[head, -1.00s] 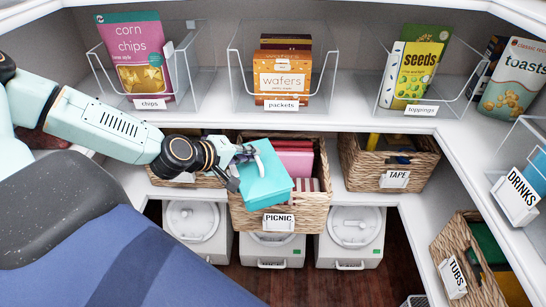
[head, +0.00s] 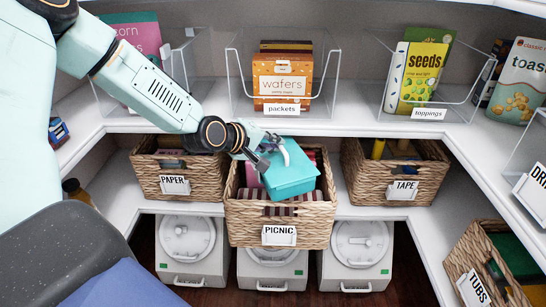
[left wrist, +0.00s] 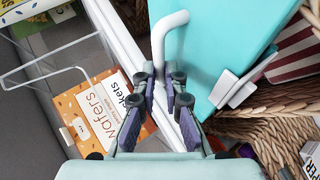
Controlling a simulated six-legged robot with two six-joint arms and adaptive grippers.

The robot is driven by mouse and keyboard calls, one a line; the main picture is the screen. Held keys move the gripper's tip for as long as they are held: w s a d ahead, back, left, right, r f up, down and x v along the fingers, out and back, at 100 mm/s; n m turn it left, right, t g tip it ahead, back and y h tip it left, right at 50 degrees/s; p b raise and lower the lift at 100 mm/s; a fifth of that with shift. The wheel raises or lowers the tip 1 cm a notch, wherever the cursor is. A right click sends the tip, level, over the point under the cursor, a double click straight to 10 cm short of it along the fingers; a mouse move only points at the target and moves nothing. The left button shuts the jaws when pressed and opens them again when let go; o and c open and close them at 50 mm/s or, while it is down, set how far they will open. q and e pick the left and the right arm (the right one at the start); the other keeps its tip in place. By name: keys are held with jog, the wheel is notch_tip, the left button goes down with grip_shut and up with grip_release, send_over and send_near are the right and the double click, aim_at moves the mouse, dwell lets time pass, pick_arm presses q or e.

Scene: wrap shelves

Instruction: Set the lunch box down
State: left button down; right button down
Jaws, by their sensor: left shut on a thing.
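The teal lunch box (head: 292,180) is tilted over the open top of the woven PICNIC basket (head: 240,222), overlapping its contents. I cannot tell whether it touches them. My left gripper (head: 268,157) comes in from the upper left and is shut on the box's pale handle (head: 285,152). In the left wrist view the fingers (left wrist: 164,82) close around the curved white handle (left wrist: 166,30), with the teal box (left wrist: 215,35) beside them at upper right. A white latch (left wrist: 236,88) shows on the box. My right gripper is not in view.
Pink and striped things (head: 252,176) are in the PICNIC basket. The PAPER basket (head: 180,187) stands to its left and the TAPE basket (head: 385,190) to its right. The upper shelf with the wafers bin (head: 283,80) is close behind my gripper. White canisters (head: 270,268) stand below.

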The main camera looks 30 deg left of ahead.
aim_at(275, 155)
pick_arm(q)
notch_tip(275, 155, down, 3)
jog(key=shift+f+b, duration=0.15)
jog(key=shift+b, duration=0.55)
jog(key=shift+w, duration=0.1)
jog(key=shift+f+b, duration=0.25)
jog(key=shift+b, duration=0.1)
jog(key=c, duration=1.4)
grip_release()
jog(key=shift+r, duration=0.1)
